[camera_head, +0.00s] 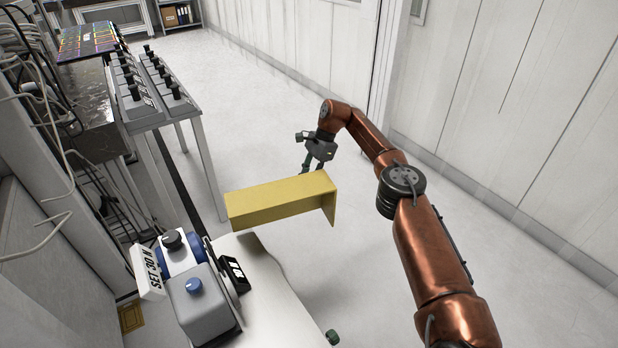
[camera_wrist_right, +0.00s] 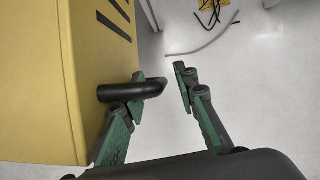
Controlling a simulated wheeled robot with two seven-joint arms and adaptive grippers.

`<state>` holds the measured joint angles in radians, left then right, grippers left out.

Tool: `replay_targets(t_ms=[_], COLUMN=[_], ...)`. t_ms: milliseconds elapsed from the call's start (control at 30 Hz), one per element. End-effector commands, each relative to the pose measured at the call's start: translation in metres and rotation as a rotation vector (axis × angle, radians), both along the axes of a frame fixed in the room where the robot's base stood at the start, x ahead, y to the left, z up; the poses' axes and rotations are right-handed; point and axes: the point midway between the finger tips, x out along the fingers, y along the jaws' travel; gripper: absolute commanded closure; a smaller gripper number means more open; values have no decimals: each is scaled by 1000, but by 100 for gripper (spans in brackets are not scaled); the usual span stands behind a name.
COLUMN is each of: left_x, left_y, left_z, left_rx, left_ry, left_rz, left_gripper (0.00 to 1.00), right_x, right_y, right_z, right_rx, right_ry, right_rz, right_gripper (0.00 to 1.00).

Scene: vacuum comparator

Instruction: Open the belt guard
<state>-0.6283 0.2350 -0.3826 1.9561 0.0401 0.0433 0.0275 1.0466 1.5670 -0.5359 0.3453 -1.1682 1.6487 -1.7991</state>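The yellow belt guard (camera_head: 275,200) lies across the middle of the head view, above the white machine housing (camera_head: 275,295). In the right wrist view the guard (camera_wrist_right: 40,85) fills the left side, with a dark handle (camera_wrist_right: 125,92) sticking out of its face. My right gripper (camera_head: 308,168) is at the far side of the guard near its right end. In the wrist view this gripper (camera_wrist_right: 162,72) is open, its green-padded fingers apart. The handle's end reaches past the left finger into the gap; contact is unclear. The left gripper cannot be identified.
A grey unit with a blue knob (camera_head: 195,292) and a tilted label plate (camera_head: 147,272) stand left of the housing. A bench with several black knobs (camera_head: 145,90) is at the upper left. The floor beyond the guard is clear up to the white wall (camera_head: 530,110).

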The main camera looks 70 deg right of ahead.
Motion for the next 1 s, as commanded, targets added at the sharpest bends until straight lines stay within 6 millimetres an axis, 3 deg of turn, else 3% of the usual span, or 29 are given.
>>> replay_targets(t_ms=[400, 1000], left_x=[0, 0], left_y=[0, 0], left_z=[0, 0], left_rx=[1, 1], left_ry=[-1, -1], left_rz=[0, 0], left_gripper=[60, 60], right_x=[-11, -17], right_y=[-14, -21], right_z=[45, 65], right_rx=[1, -3], right_ry=[-3, -2], right_rz=[-4, -2], right_gripper=[73, 73])
